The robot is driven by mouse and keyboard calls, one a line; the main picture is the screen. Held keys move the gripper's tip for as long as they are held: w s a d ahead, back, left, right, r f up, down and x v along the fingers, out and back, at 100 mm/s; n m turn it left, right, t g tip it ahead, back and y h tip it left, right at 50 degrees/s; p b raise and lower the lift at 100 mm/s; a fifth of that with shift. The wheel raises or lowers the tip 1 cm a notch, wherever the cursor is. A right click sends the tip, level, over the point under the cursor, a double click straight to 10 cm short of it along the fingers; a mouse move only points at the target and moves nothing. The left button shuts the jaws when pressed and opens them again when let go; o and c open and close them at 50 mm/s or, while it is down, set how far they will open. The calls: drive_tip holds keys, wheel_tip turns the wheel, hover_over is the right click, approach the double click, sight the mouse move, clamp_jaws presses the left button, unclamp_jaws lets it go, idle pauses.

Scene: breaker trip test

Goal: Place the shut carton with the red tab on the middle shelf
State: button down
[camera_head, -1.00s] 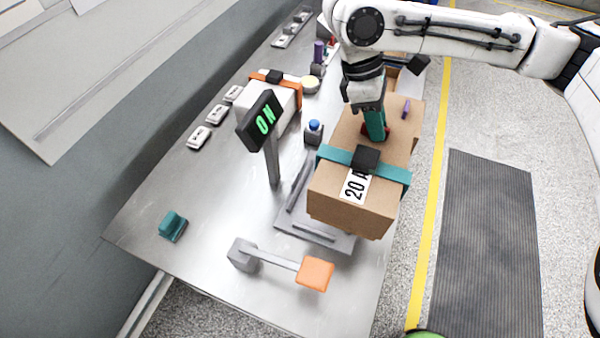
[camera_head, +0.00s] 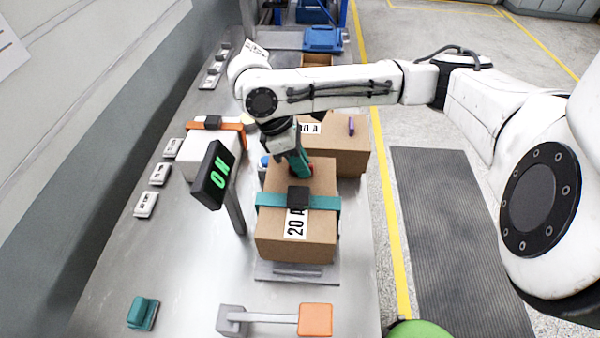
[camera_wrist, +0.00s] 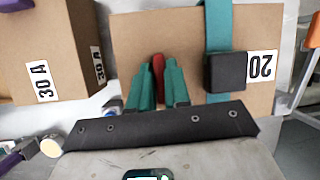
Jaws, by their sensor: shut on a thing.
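The brown carton (camera_head: 270,235) labelled 20 A has a teal band and a black block on top; its top looks shut. It shows in the wrist view (camera_wrist: 190,30) too. Its red tab (camera_wrist: 158,64) stands between the teal fingers of my gripper (camera_wrist: 158,88), which is shut on it. In the head view my gripper (camera_head: 304,168) reaches down to the carton's far top side. The carton is over a grey plate (camera_head: 300,272); I cannot tell whether it touches it. No middle shelf can be made out.
A second carton (camera_head: 345,155), marked 30 A in the wrist view (camera_wrist: 50,45), stands just behind. A post with a green ON display (camera_head: 215,175) is close left. An orange-ended lever (camera_head: 315,319) lies in front. Blue racking (camera_head: 322,40) shows at the back.

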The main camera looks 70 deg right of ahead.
drive_tip(key=shift+f, duration=1.75)
drive_tip(key=c, duration=1.1)
unclamp_jaws()
